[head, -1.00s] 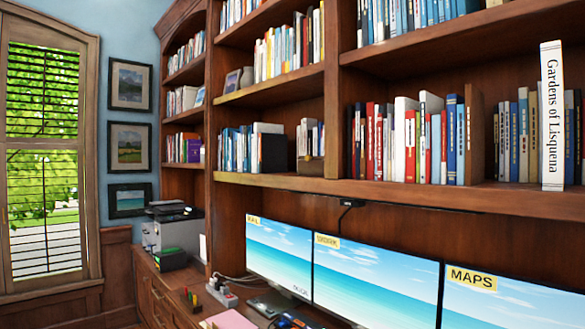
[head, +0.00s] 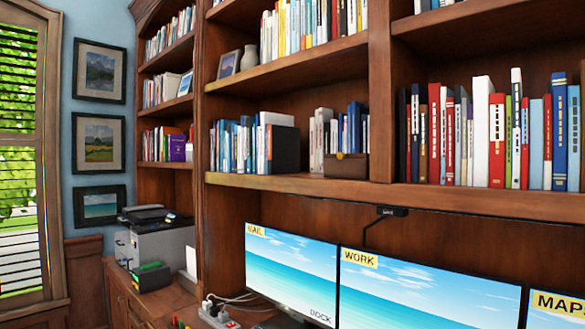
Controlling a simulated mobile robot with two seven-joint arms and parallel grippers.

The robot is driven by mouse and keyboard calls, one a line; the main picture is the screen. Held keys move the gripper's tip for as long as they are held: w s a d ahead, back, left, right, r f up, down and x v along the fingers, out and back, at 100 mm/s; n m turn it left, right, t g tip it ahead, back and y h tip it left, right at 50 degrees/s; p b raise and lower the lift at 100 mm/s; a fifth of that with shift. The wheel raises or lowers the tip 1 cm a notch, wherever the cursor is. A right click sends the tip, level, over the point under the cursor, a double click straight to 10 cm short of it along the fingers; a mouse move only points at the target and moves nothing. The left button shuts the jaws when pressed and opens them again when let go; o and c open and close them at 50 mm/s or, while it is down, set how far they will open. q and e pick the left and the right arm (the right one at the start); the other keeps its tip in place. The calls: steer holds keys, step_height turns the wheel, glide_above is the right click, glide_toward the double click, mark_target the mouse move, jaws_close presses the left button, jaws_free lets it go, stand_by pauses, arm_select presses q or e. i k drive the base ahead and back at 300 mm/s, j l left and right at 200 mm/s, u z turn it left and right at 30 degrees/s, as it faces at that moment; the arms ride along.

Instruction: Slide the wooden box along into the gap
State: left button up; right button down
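A small brown wooden box (head: 346,166) sits on the long middle shelf (head: 300,185), at the right end of its left bay. It stands in front of upright books (head: 355,125), close to the wooden upright. To its left is a narrow empty gap (head: 303,155) between those books and a black box-like block (head: 285,150) that ends the row of blue and white books. Whether the wooden box touches the books behind it is hard to tell. Neither of my grippers is in view.
A thick upright (head: 380,100) divides this bay from the right one, which is full of books (head: 497,130). Below the shelf stand several monitors (head: 290,265). A printer (head: 150,245) is at the left, under framed pictures (head: 100,145).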

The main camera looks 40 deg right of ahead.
mark_target(346, 168)
steer(key=i+j, duration=0.1)
steer(key=i, duration=0.55)
steer(key=i+j, duration=0.1)
steer(key=i, duration=0.6)
steer(key=i+j+z, duration=0.1)
steer(key=i+z, duration=0.25)
steer(key=i+j+z, duration=0.1)
steer(key=z, duration=0.2)
steer(key=i+j+z, duration=0.5)
steer(key=z, duration=0.25)
steer(key=i+j+z, duration=0.2)
steer(key=z, duration=0.15)
steer(key=i+j+z, duration=0.15)
steer(key=z, duration=0.25)
steer(key=i+j+z, duration=0.1)
steer(key=j+z, duration=0.3)
